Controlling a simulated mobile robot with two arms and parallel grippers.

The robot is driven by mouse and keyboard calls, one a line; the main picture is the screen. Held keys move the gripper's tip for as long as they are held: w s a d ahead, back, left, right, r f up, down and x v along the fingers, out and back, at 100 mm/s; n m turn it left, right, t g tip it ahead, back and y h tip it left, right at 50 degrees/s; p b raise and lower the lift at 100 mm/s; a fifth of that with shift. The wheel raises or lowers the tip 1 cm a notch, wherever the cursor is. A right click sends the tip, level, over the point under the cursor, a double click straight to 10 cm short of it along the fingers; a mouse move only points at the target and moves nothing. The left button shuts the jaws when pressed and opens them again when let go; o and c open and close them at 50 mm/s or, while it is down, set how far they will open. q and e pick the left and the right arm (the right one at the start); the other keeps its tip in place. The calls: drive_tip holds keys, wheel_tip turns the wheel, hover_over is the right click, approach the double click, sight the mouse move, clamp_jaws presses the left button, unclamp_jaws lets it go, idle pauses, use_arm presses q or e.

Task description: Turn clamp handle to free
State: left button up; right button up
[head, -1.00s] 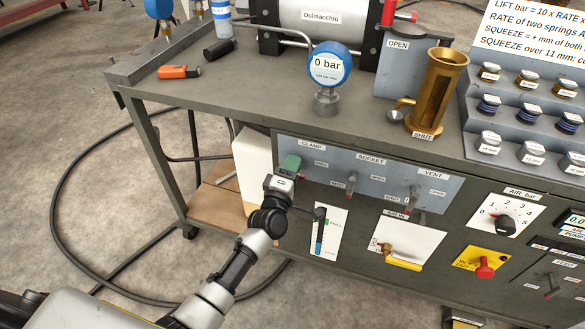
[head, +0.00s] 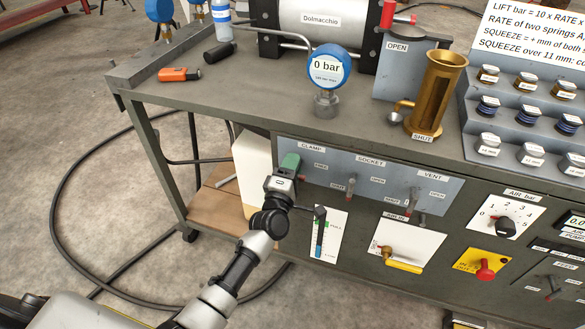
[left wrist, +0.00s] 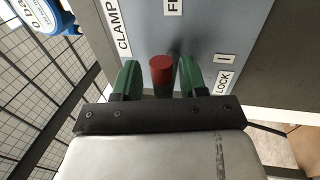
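The clamp handle (left wrist: 161,70) shows in the left wrist view as a red-tipped lever on the blue-grey valve panel (head: 330,185). Its tip lies between the two green fingers of my left gripper (left wrist: 159,80). A narrow gap seems to show on each side, so the fingers stand open around it. The "LOCK" label (left wrist: 223,83) is right of the handle, and a partly cut-off "F..." label (left wrist: 172,6) is above. In the head view my left gripper (head: 290,162) is under the "CLAMP" label (head: 312,147) and hides the handle. My right gripper is not in view.
The socket lever (head: 351,184) and vent lever (head: 413,198) are to the right on the same panel. A blue gauge (head: 328,67) reading 0 bar stands on the bench above. A yellow-handled air valve (head: 403,264) sits lower right. Open floor lies left of the bench.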

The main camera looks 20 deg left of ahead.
use_arm(q)
drive_tip(key=shift+f, duration=0.15)
drive_tip(key=shift+s, duration=0.1)
drive_tip(key=shift+s+f, duration=0.1)
drive_tip(key=shift+s, duration=0.15)
drive_tip(key=v, duration=1)
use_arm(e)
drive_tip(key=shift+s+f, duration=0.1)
